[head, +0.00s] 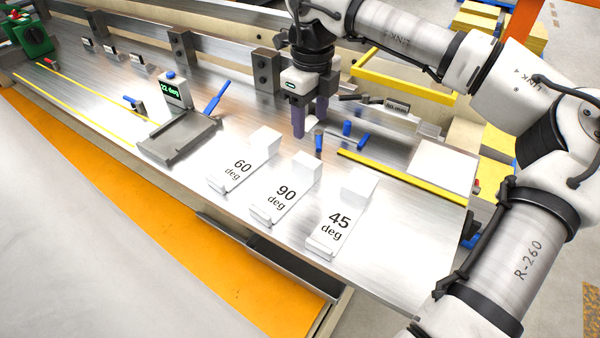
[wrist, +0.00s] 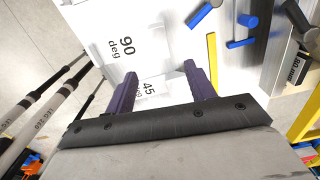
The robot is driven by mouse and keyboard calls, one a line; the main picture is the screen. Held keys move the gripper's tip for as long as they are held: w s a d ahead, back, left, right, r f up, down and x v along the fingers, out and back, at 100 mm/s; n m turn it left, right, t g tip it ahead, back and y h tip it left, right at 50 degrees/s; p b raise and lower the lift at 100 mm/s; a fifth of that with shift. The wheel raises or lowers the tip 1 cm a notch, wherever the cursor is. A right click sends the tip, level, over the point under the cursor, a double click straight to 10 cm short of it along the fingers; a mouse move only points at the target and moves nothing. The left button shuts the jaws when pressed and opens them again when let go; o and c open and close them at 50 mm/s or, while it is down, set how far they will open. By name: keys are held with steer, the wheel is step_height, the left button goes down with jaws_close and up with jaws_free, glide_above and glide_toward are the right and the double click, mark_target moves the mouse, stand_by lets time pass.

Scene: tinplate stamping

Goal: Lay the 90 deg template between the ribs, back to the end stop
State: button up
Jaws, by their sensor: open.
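The 90 deg template (head: 284,195) is a white plate with a raised block at its far end. It lies on the bench between the 60 deg template (head: 240,168) and the 45 deg template (head: 337,222). The 90 deg template (wrist: 122,52) and the 45 deg template (wrist: 152,88) also show in the wrist view. My gripper (head: 309,132) is open and empty, above the bench behind the templates. Its purple fingers (wrist: 162,76) show in the wrist view. A grey fixture (head: 178,138) with raised edges stands left of the templates; its ribs and end stop are hard to make out.
A display (head: 171,91) and a blue lever (head: 217,97) stand at the fixture. A yellow strip (head: 400,178) and a white sheet (head: 443,166) lie further right. Dark brackets (head: 266,72) line the back.

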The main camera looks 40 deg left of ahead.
glide_above(307, 159)
steer(key=f, duration=0.5)
steer(key=shift+d+p, duration=0.3)
steer(key=shift+p, duration=0.1)
steer(key=shift+a+f+p, duration=0.15)
steer(key=shift+f+p, duration=0.5)
steer(key=shift+f, duration=0.75)
steer(key=shift+a+f+p, duration=0.1)
steer(key=shift+f+p, duration=0.5)
steer(key=shift+f, duration=0.75)
steer(key=shift+c, duration=0.4)
jaws_close()
steer(key=shift+r, duration=0.1)
